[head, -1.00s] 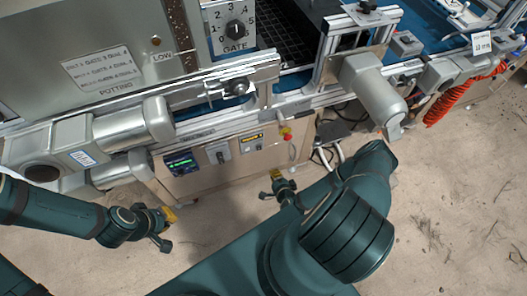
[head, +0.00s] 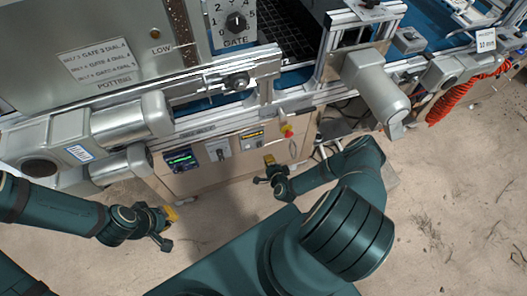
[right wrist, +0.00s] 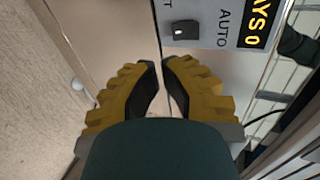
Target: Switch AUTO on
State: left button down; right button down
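The AUTO switch (right wrist: 182,32) is a small black rocker with a white dot, beside the AUTO lettering in the right wrist view. I cannot tell its on or off state. It sits on a grey plate under a display with yellow characters (right wrist: 262,22); that display also shows in the head view (head: 252,135). My right gripper (right wrist: 161,63) has its yellow fingers drawn together at the tips, with nothing between them. Its tips appear just below the switch in the picture, apart from it. My left gripper (head: 168,228) hangs away from the panel at lower left.
The cabinet front also carries a green-lit display (head: 182,160), a grey plate with a lever (head: 217,150) and a red button on yellow (head: 287,130). Conveyor rails and a grey motor (head: 375,88) overhang it. Sandy floor is open to the right.

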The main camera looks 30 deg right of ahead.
aim_at(259, 145)
jog(key=r+x, duration=0.1)
jog(key=x, duration=0.5)
jog(key=shift+w+b, duration=0.45)
jog(key=shift+w, duration=0.1)
jog(key=shift+d+f, duration=0.1)
